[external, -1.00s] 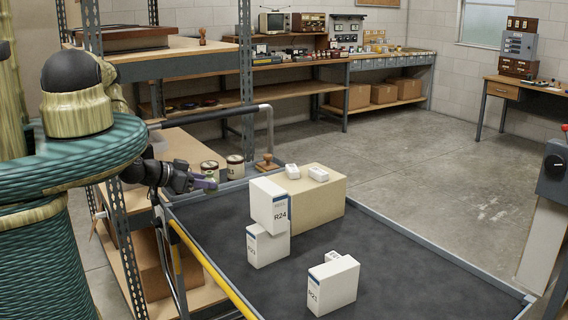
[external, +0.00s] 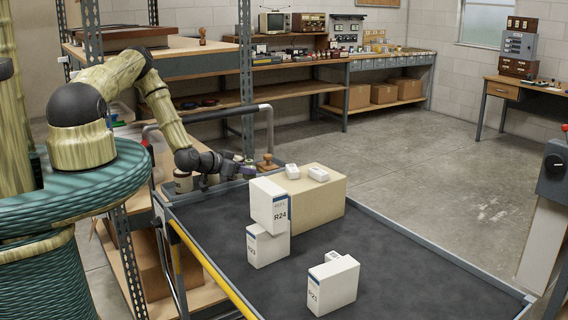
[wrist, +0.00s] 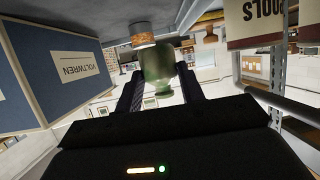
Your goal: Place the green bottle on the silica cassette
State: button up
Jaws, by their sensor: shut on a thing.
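My gripper (external: 246,170) is shut on the green bottle (wrist: 157,68). In the external view the gripper is at the tray's far left edge, just left of the stacked white boxes, and the bottle is too small to make out. I cannot tell which, if either, is the silica cassette.
White box R24 (external: 270,204) stands on another white box (external: 267,246), close to my gripper. White box R21 (external: 334,284) stands in front. The dark tray (external: 410,270) is clear at right.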

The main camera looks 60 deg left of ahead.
jog(key=w+d+r+y+b, duration=0.1)
jog(key=w+r+b, duration=0.1)
jog(key=w+r, duration=0.2)
jog(key=w+d+r+n+b, duration=0.1)
jog(key=w+r, duration=0.3)
jog(key=w, duration=0.6)
jog(key=shift+w+d+r+n+y+b, duration=0.3)
jog(key=shift+w+d+r+y+b, duration=0.1)
jog(key=shift+d, duration=0.1)
jog(key=shift+f+g, duration=0.15)
jog(key=shift+g, duration=0.15)
jog(key=shift+f+p, duration=0.9)
jog(key=shift+f, duration=1.95)
jog(key=shift+f+p, duration=0.55)
jog(key=shift+f, duration=1.55)
jog(key=shift+s+f, duration=0.1)
